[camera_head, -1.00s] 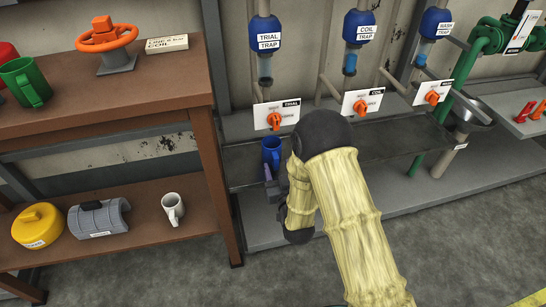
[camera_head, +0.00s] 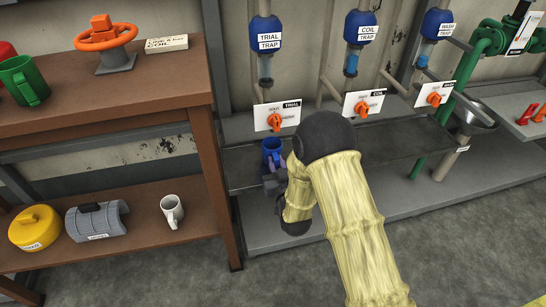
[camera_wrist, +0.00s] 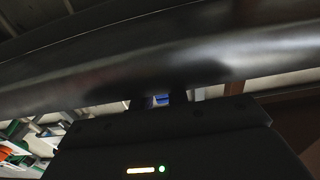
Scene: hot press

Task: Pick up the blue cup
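The blue cup (camera_head: 270,148) stands upright on the dark metal tray below the trial trap in the head view, its lower right side partly covered by my gripper. My gripper (camera_head: 279,170) is low, right at the near right side of the cup. In the wrist view, the two dark fingers of my gripper (camera_wrist: 160,101) are apart. A small patch of blue (camera_wrist: 161,99) shows in the gap between them. A wide dark band crosses the wrist view and hides most else. I cannot tell whether a finger touches the cup.
The dark tray (camera_head: 400,148) runs right under the coil trap (camera_head: 361,28) and orange valve handles (camera_head: 361,109). A brown wooden shelf (camera_head: 190,80) stands close on the left, with a green mug (camera_head: 25,80) on top and a white mug (camera_head: 172,208) below.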

